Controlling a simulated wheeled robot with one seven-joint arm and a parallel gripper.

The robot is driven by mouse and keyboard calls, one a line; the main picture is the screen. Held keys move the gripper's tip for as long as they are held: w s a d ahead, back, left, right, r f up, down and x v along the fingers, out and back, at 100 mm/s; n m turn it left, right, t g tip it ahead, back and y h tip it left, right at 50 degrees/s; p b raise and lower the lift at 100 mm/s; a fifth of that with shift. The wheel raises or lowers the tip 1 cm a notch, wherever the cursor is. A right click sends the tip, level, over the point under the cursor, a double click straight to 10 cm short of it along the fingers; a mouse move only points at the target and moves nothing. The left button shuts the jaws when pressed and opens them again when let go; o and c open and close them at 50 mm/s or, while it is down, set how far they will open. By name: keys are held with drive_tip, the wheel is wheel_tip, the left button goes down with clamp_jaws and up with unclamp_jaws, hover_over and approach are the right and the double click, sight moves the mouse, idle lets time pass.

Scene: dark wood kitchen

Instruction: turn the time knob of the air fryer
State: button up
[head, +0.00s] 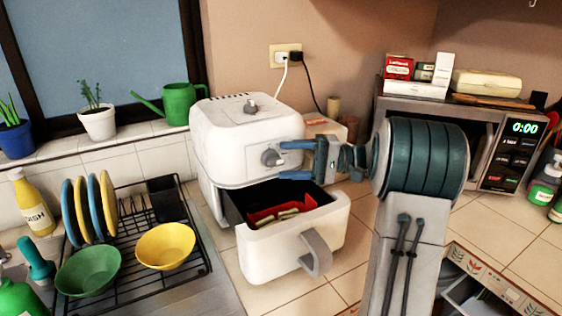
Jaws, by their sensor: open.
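The white air fryer (235,135) stands on the tiled counter against the wall. One grey knob (271,157) is on its front face, and another small knob (251,106) is on its top. I cannot read which one sets the time. The fryer's drawer (298,252) is pulled out, with a red item and pale food pieces inside. My gripper (284,160) is open, with its blue fingers pointing left, one above and one below the level of the front knob. The fingertips are close to that knob; I cannot tell whether they touch it.
A dish rack (135,262) with plates and bowls stands left of the fryer. A microwave (505,150) with boxes on top is at the right. Two plugs sit in the wall outlet (286,54). The open drawer juts out below my gripper.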

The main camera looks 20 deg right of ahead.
drive_tip(key=s+d, duration=0.2)
drive_tip(key=d, duration=0.8)
drive_tip(key=shift+d+f, duration=0.2)
drive_tip(key=shift+d, duration=0.2)
drive_tip(key=shift+s, duration=0.1)
